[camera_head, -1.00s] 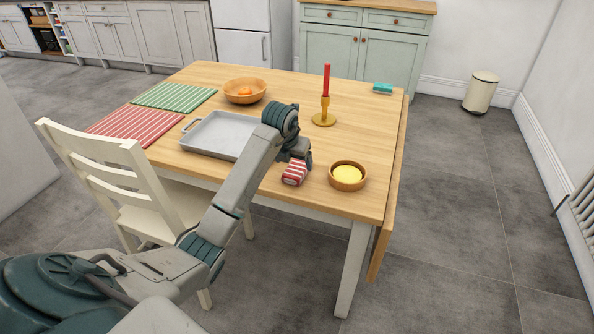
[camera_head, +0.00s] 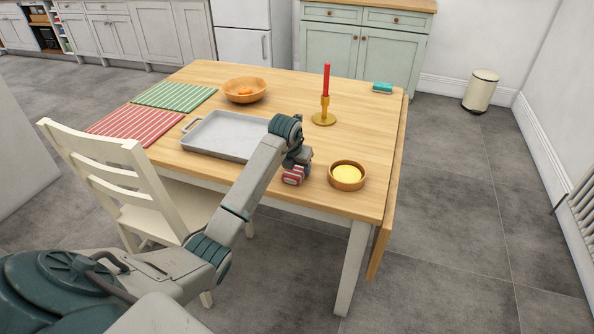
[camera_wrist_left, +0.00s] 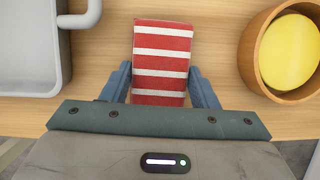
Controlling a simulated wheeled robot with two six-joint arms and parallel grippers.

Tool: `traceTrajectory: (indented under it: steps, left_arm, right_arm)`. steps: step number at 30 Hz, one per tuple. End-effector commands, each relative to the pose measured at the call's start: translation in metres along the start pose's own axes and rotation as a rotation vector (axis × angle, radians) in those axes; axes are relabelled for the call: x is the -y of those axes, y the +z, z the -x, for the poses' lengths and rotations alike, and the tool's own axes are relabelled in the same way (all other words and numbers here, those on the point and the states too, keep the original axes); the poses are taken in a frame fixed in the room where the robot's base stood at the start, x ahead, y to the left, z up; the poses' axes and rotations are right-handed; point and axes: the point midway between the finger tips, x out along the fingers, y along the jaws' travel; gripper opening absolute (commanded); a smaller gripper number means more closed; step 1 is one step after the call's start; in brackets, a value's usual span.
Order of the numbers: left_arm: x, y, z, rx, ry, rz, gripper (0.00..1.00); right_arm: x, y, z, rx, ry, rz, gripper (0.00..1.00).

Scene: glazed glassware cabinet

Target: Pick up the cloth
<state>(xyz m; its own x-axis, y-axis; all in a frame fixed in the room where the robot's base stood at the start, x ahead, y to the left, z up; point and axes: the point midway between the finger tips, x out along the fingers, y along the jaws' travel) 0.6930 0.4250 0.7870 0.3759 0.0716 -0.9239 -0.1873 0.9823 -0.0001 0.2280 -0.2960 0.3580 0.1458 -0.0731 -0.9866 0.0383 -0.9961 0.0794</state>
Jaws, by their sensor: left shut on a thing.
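The cloth (camera_head: 292,176) is a red and white striped folded bundle near the front edge of the wooden table. In the left wrist view the cloth (camera_wrist_left: 162,62) lies between the two blue-grey fingers of my left gripper (camera_wrist_left: 160,86). The fingers touch its two sides and are shut on it. In the head view my left gripper (camera_head: 298,165) is directly above the cloth and hides part of it. I cannot tell whether the cloth is clear of the tabletop. My right gripper is not in view.
A wooden bowl (camera_head: 347,186) with yellow contents stands just right of the cloth. A grey tray (camera_head: 215,137) lies to its left. A candlestick (camera_head: 324,118) with a red candle stands behind. A white chair (camera_head: 110,165) stands at the table's left front. The table's right side is mostly clear.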

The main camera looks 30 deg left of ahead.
Motion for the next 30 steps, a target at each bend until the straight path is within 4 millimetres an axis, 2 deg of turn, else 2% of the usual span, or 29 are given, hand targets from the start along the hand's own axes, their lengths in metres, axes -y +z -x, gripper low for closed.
traceTrajectory:
  steps: [10, 13, 17, 20, 30]
  left_arm:
    - [0.0, 0.003, 0.006, 0.001, 0.0, 0.0, 0.32]
    - [0.0, 0.007, 0.015, 0.003, 0.0, 0.0, 0.32]
    - [0.0, 0.015, 0.034, 0.005, 0.0, 0.001, 0.32]
    - [0.002, -0.006, 0.04, 0.001, 0.002, -0.002, 0.32]
    - [0.014, -0.08, 0.08, 0.001, 0.002, -0.003, 0.32]
  right_arm:
    - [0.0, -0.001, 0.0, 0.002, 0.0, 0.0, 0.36]
    - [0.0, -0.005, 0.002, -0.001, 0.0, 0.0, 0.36]
    - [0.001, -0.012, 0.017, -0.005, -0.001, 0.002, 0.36]
    - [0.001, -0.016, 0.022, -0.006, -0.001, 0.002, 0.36]
    - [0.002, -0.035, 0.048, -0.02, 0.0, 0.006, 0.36]
